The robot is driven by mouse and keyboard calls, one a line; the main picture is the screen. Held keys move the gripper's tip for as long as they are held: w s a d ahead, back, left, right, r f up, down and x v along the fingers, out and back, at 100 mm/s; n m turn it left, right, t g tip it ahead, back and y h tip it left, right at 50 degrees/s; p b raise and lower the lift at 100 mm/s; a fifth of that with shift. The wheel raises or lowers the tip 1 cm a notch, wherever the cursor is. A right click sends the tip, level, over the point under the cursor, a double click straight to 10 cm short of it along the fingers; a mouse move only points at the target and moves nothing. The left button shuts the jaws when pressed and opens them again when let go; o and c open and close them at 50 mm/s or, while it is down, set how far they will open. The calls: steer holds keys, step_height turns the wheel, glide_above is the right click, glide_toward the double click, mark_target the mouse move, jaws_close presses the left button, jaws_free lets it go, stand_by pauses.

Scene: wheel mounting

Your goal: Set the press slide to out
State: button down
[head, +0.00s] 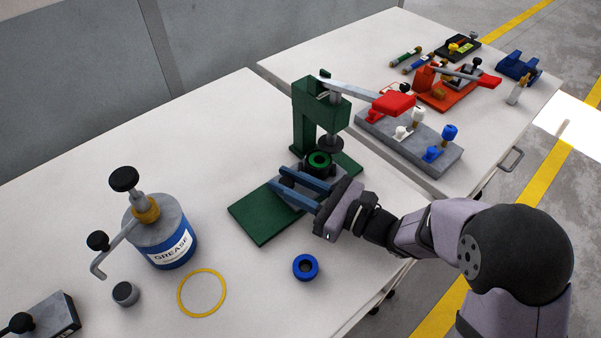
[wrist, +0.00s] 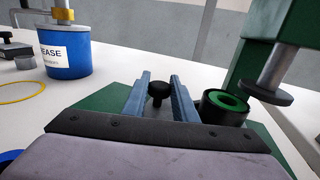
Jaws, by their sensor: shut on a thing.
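The green press (head: 318,118) stands on the near table, with its round ram pad (head: 330,143) above its green base (head: 262,218). The grey press slide (head: 326,189) lies on that base, partly hidden by my gripper. A black wheel with a green hub (head: 319,160) sits on the slide, close to the ram pad. My gripper (head: 277,177) reaches in low from the right with its blue fingers. In the wrist view, the slide's black knob (wrist: 157,89) is between the fingers, and my gripper (wrist: 160,80) is shut on it. The wheel (wrist: 225,106) is right of the fingers.
A blue grease can (head: 165,235) with a pump, a yellow ring (head: 202,293) and a blue ring (head: 306,267) are on the near table. The press lever with its red handle (head: 393,103) extends right. A second table holds fixtures and tools. The front left of the base is clear.

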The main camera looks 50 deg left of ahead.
steer(key=s, duration=0.6)
steer(key=shift+w, duration=0.1)
steer(key=c, duration=1.4)
jaws_free()
steer(key=shift+c, duration=0.2)
steer(key=v, duration=0.5)
steer(key=shift+w+d+b, duration=0.2)
steer(key=shift+d+b, duration=0.1)
steer(key=shift+b, duration=0.1)
steer(key=shift+v, duration=0.85)
steer(key=shift+s+r, duration=0.1)
steer(key=shift+s, duration=0.05)
